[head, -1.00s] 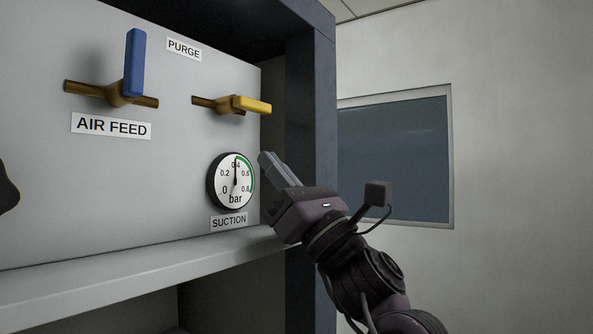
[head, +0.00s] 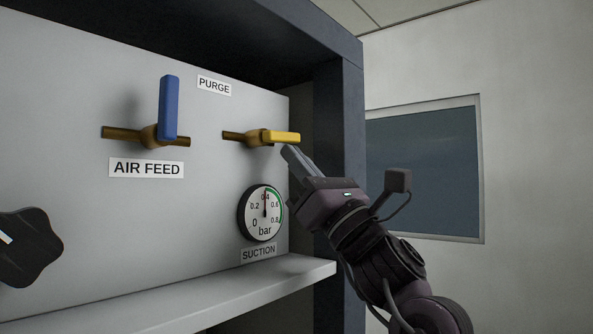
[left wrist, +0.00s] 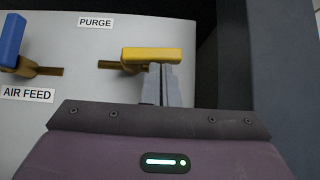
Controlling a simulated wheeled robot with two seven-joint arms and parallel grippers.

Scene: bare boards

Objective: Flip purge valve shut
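The purge valve has a yellow handle (head: 283,137) under the PURGE label (head: 214,86). The handle points right, in line with its brass pipe (head: 233,136). It also shows in the left wrist view (left wrist: 152,54). My left gripper (head: 289,150) is just below the handle's right part, fingers pointing up at it. In the left wrist view its fingertips (left wrist: 160,68) are together with nothing between them, right at the handle's lower edge. I cannot tell whether they touch it. My right gripper is not in view.
The AIR FEED valve's blue handle (head: 169,107) stands upright to the left. A suction gauge (head: 261,213) sits below the purge valve. A black knob (head: 26,246) is at far left. A dark frame post (head: 340,170) stands close on the right; a ledge (head: 220,296) runs below.

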